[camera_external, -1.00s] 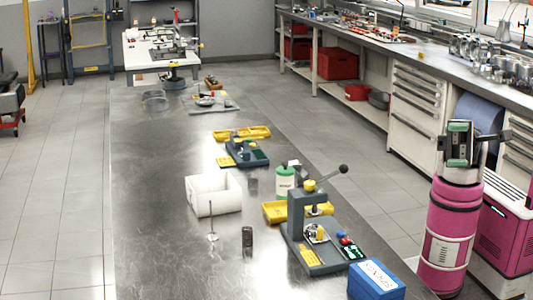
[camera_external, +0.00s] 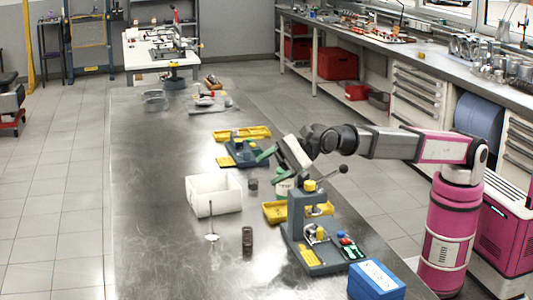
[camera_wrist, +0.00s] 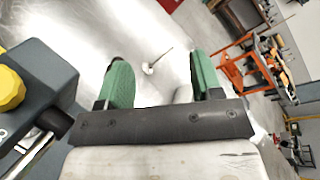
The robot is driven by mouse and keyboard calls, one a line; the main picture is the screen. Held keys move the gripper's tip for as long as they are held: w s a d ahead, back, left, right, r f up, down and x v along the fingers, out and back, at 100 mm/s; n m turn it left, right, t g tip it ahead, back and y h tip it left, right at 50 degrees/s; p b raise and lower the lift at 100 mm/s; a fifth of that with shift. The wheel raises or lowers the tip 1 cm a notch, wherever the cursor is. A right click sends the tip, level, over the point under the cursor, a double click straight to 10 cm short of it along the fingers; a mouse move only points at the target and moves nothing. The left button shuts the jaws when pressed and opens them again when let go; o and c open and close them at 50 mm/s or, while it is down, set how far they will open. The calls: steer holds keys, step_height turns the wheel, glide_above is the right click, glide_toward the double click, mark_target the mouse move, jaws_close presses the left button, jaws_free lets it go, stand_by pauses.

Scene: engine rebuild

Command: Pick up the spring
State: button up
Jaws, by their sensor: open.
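The spring (camera_external: 247,239) is a short dark brown coil standing upright on the steel bench, right of a thin valve (camera_external: 211,236). In the wrist view, the valve (camera_wrist: 157,60) lies between my fingers, and only a dark sliver, possibly the spring, shows by the left finger. My gripper (camera_external: 273,165) has green fingers spread apart with nothing between them. It hangs over the bench near the green-and-white canister, farther back than the spring and apart from it. My gripper also shows in the wrist view (camera_wrist: 162,82).
A grey lever press (camera_external: 303,225), yellow tray (camera_external: 275,212) and blue box (camera_external: 375,281) line the right side. A small dark cylinder (camera_external: 252,186) is unclear. The bench's left side is clear.

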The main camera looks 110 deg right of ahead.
steer(key=d+f+m+g, duration=0.1)
steer(key=d+f+m, duration=0.2)
steer(key=d+f, duration=0.15)
steer(key=m+g+y, duration=0.2)
steer(key=m, duration=0.2)
glide_toward(247, 245)
steer(key=d+r, duration=0.2)
steer(key=r, duration=0.1)
steer(key=shift+s+d, duration=0.1)
steer(key=x, duration=0.5)
steer(key=shift+s+a+f+x, duration=0.1)
steer(key=shift+s+x, duration=0.05)
steer(key=shift+x, duration=0.8)
steer(key=shift+s+a+f+x, duration=0.1)
steer(key=shift+a+x, duration=0.05)
steer(key=shift+x, duration=0.85)
steer(key=shift+s+a+f+x, duration=0.1)
steer(key=shift+s+f+x, duration=0.05)
steer(key=shift+x, duration=0.8)
steer(key=c, duration=1)
